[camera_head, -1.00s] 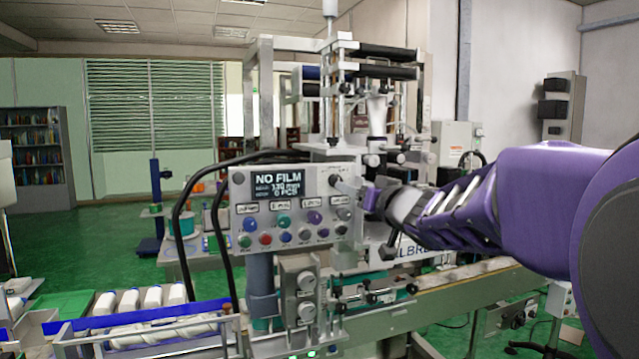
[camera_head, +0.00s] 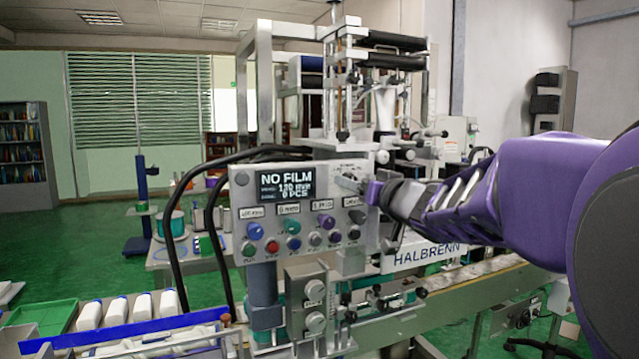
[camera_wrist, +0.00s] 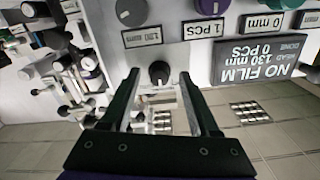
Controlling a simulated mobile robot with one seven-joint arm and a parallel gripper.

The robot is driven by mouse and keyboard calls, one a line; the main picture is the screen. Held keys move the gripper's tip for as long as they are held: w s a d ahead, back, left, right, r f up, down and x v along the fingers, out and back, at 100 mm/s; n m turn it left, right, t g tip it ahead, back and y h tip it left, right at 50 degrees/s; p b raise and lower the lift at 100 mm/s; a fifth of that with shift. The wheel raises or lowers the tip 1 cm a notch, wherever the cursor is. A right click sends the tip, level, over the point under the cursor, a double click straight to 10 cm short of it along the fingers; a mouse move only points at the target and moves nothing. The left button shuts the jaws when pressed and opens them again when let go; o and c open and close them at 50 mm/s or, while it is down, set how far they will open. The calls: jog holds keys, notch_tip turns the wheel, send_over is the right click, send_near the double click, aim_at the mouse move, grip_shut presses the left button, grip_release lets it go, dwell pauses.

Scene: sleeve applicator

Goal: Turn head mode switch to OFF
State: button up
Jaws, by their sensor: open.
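The head mode switch appears to be a small dark knob at the upper right of the control panel, beside the screen; it shows in the wrist view (camera_wrist: 159,72). The markings around it are too small to read, so its setting cannot be told. My gripper (camera_wrist: 158,82) is open, with one finger on each side of the knob in the wrist view. Whether the fingers touch it cannot be told. In the head view my gripper (camera_head: 369,190) comes from the right to the panel's upper right corner and partly hides the knob's surroundings.
The control panel (camera_head: 243,208) has a screen (camera_head: 285,185) reading NO FILM. Several coloured knobs and buttons sit below the screen, close to the gripper. Machine framework rises behind. A conveyor with white bottles (camera_head: 143,305) is at lower left.

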jog(key=shift+w, duration=0.2)
grip_shut()
dwell(0.4)
